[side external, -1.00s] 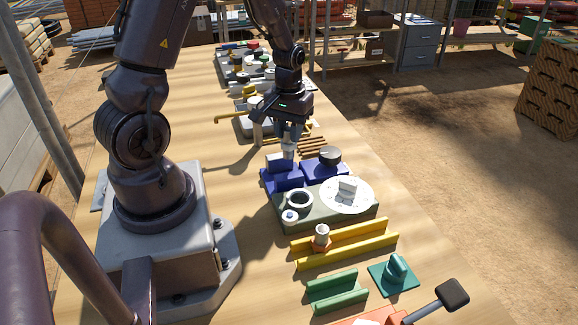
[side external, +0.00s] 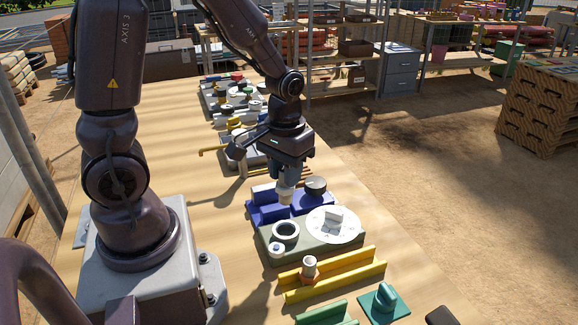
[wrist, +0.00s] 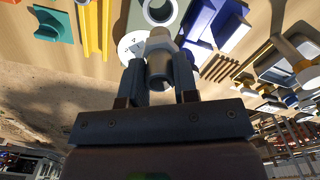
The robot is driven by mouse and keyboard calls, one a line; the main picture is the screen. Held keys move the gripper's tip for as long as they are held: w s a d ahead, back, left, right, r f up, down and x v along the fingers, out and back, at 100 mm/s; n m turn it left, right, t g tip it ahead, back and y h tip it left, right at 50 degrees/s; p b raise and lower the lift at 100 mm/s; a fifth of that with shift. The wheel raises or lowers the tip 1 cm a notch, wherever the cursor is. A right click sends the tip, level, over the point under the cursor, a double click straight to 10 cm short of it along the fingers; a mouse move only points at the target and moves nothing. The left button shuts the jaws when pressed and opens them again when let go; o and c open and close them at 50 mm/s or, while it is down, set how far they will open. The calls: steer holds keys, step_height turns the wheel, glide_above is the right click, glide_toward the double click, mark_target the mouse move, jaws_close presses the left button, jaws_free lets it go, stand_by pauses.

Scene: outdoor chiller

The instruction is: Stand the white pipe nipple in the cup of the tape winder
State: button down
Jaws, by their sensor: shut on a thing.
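My gripper (side external: 287,176) is shut on the white pipe nipple (side external: 285,195); the nipple also shows between the fingers in the wrist view (wrist: 158,41). It has a wider hex collar and looks roughly upright, in the air by the blue blocks. The tape winder (side external: 272,250) is an olive base with a white disc (side external: 333,224) and a pale, ring-shaped cup (side external: 286,231). The cup's dark opening is empty. In the side view the nipple is above and behind the cup, apart from it. The wrist view shows the cup (wrist: 160,11) just beyond the nipple.
A white-capped post (side external: 276,250) is beside the cup. In front are a yellow channel (side external: 335,275) with a pale, orange-collared fitting (side external: 309,267), and a teal piece (side external: 384,303).

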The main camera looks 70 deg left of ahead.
mark_target(286, 204)
steer(key=shift+f, duration=2.55)
steer(key=shift+f, duration=0.3)
steer(key=shift+f, duration=1.15)
steer(key=shift+f, duration=0.4)
steer(key=shift+f, duration=0.6)
steer(key=shift+c, duration=1.6)
jaws_free()
steer(key=shift+r, duration=0.1)
